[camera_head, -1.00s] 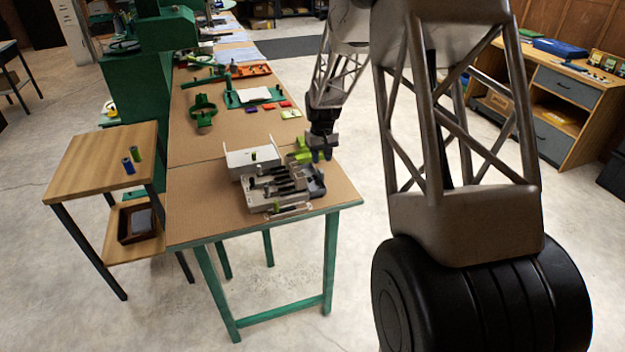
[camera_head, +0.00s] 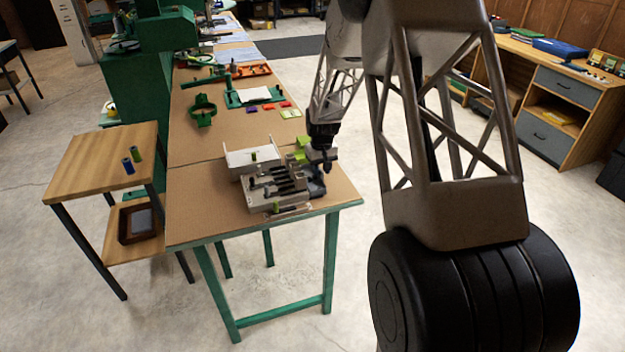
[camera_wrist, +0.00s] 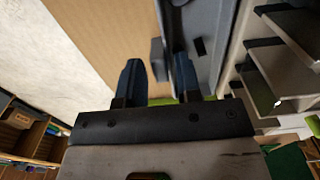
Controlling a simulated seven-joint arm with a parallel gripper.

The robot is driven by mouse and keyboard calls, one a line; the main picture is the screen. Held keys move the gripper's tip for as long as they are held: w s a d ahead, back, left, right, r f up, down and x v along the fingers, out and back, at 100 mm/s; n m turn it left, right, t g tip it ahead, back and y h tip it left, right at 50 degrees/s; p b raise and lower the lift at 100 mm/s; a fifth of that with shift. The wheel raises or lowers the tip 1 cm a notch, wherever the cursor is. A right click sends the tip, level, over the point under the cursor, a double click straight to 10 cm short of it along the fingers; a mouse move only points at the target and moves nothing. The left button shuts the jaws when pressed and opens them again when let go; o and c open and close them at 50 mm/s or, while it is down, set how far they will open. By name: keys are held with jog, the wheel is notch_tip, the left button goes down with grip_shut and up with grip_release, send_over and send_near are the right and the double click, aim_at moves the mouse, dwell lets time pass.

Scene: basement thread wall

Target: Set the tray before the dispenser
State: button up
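A blue-grey piece that looks like the tray (camera_head: 316,186) lies on the near table, at the right side of a pale slotted unit (camera_head: 275,184), which may be the dispenser. In the wrist view the blue-grey wall (camera_wrist: 210,30) runs up the middle right, and the pale slotted unit (camera_wrist: 255,75) shows at the right. My gripper (camera_head: 318,165) is low over the right end of the blue-grey piece. In the wrist view its two fingers (camera_wrist: 160,80) are apart, with a small blue-grey block (camera_wrist: 157,58) showing between them. Whether they touch it I cannot tell.
A white open-sided piece (camera_head: 238,160) stands behind the slotted unit. The cardboard-coloured table top (camera_head: 205,205) is clear at the left. A wooden side table (camera_head: 95,160) holds a blue and a green cylinder. Green fixtures and coloured blocks lie farther back.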

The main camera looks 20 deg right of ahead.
aim_at(321, 170)
grip_shut()
jog(key=shift+r, duration=0.15)
jog(key=shift+r, duration=2.35)
jog(key=d+r, duration=0.2)
jog(key=d, duration=0.7)
